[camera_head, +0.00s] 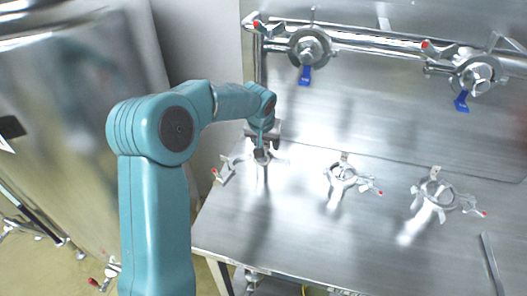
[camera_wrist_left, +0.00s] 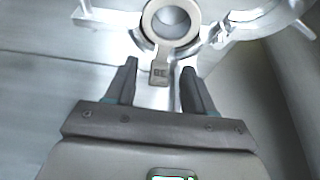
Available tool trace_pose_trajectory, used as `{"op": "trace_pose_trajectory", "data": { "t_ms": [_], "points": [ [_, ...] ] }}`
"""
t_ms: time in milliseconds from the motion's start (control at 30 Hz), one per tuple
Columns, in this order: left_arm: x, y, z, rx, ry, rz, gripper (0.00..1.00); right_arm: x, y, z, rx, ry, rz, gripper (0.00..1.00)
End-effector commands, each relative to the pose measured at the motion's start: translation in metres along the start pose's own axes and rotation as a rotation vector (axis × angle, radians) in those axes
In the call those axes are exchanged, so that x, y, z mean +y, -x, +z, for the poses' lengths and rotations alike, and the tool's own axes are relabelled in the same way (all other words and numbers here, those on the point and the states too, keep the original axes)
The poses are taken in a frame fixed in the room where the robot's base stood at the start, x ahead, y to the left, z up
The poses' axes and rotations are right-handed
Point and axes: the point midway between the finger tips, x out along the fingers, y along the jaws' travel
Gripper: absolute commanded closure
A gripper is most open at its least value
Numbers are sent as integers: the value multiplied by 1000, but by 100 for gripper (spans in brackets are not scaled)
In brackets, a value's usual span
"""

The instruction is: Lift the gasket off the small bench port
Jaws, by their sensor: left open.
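The gasket (camera_wrist_left: 150,22) is a pale grey-beige ring with a flat lettered tab, seen in the left wrist view. It sits on the small bench port (camera_wrist_left: 172,17), whose round opening shows through the ring. My left gripper (camera_wrist_left: 160,66) is open, with one finger on each side of the tab and a visible gap to both. In the head view my left gripper (camera_head: 263,136) points down just above the port at the left of the bench, and it partly hides the port. The gasket cannot be made out clearly there. My right gripper is not in view.
An open clamp (camera_wrist_left: 240,22) lies around the port. Two more bench ports with clamps, a middle one (camera_head: 345,174) and a right one (camera_head: 437,192), stand on the steel bench (camera_head: 330,235). Clamped pipe fittings with blue tags (camera_head: 305,75) are on the back wall.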

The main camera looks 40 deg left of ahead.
Motion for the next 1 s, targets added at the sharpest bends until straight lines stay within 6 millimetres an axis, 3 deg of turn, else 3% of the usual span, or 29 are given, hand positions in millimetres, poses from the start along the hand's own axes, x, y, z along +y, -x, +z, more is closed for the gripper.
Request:
{"op": "trace_pose_trajectory", "data": {
  "t_ms": [233,400,767,1000],
  "points": [
    [0,-2,0,1,1,0,50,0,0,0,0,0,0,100],
    [0,-2,0,1,1,0,100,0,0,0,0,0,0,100],
    [0,0,0,2,1,0,100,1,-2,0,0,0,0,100],
    [0,26,-8,6,2,0,100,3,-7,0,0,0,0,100]
  ]
}}
